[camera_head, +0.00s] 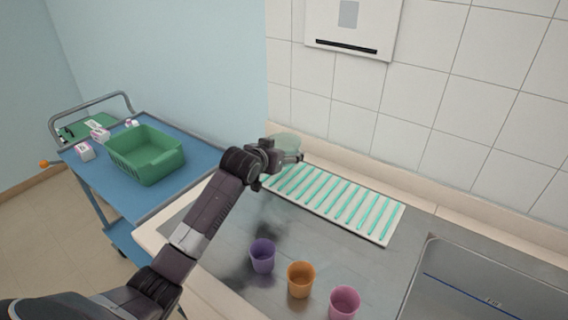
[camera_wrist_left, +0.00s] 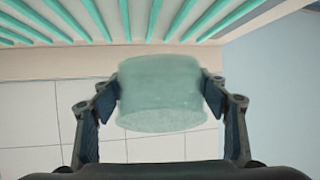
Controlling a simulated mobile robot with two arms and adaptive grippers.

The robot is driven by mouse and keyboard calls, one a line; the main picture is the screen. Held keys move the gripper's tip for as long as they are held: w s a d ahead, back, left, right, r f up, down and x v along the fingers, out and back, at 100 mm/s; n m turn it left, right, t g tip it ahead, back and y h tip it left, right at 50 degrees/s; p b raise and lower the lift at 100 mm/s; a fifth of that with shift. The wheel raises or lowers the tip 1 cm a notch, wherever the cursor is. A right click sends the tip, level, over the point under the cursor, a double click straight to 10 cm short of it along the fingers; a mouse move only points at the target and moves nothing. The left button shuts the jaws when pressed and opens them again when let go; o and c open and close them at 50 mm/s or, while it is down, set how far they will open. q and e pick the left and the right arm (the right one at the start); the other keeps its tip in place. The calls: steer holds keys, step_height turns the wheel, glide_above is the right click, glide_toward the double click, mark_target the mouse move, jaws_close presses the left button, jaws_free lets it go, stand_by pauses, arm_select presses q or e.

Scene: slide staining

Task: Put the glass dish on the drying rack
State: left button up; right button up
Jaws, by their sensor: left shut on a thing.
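The glass dish (camera_wrist_left: 160,95) is a pale green, see-through round dish, held between the two fingers of my left gripper (camera_wrist_left: 163,100) in the left wrist view. In the head view the dish (camera_head: 287,143) shows partly behind my left gripper (camera_head: 290,160), at the far left end of the drying rack. The drying rack (camera_head: 385,238) is a white board with several teal ribs, lying along the back of the steel counter. Its ribs also show along the top of the left wrist view (camera_wrist_left: 155,20). I cannot tell whether the dish touches the rack. My right gripper is not in view.
A purple cup (camera_head: 262,256), an orange cup (camera_head: 301,280) and a pink cup (camera_head: 343,303) stand at the counter's front. A sink (camera_head: 480,290) is at the right. A blue cart (camera_head: 190,163) with a green basket (camera_head: 146,158) stands left. The tiled wall (camera_head: 440,110) rises behind the rack.

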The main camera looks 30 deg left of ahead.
arm_select(q)
steer(key=shift+f, duration=2.4)
steer(key=o, duration=1.3)
steer(key=shift+o, duration=0.2)
steer(key=shift+r, duration=0.15)
steer(key=v, duration=1.2)
